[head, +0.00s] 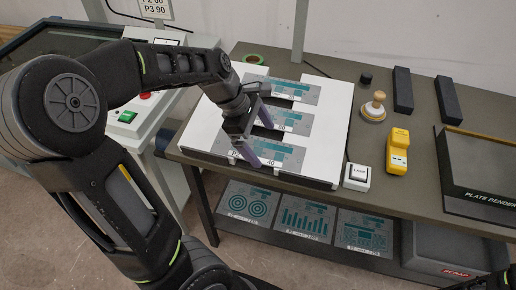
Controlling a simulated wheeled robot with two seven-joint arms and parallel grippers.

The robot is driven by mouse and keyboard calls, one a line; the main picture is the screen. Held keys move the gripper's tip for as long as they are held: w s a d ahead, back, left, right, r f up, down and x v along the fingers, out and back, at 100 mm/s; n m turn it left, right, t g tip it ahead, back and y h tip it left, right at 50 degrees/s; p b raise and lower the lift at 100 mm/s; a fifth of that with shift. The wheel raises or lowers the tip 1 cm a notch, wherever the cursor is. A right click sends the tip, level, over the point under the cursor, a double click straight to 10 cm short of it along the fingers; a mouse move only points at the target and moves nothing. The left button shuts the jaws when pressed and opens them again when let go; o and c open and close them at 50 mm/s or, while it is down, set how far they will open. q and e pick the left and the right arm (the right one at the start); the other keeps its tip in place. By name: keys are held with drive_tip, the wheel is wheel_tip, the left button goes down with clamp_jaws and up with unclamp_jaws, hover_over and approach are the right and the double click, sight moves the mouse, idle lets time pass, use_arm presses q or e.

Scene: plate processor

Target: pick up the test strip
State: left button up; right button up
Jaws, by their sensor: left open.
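My left gripper (257,136) is open, pointing down over a white board (333,112) on the table. Its two purple-grey fingers are apart, with nothing seen between them. Several grey printed plates lie on the board; the front plate (285,157) is just beside and below the fingers, and the back plate (300,93) lies farther off. The gripper hides parts of the middle plate (292,122) and the front plate. I cannot make out a separate test strip. My right gripper is not in view.
Right of the board are a white button box (357,177), a yellow device (398,152), a wooden-handled stamp (374,107) and two black blocks (403,90) (448,100). A plate bender (480,165) stands far right.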

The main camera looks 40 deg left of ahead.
sight(264, 152)
use_arm(q)
drive_tip(key=x, duration=0.3)
idle(0.5)
drive_tip(key=c, duration=1.4)
drive_tip(key=shift+r, duration=0.1)
wheel_tip(264, 152, up, 10)
drive_tip(key=shift+p, duration=0.3)
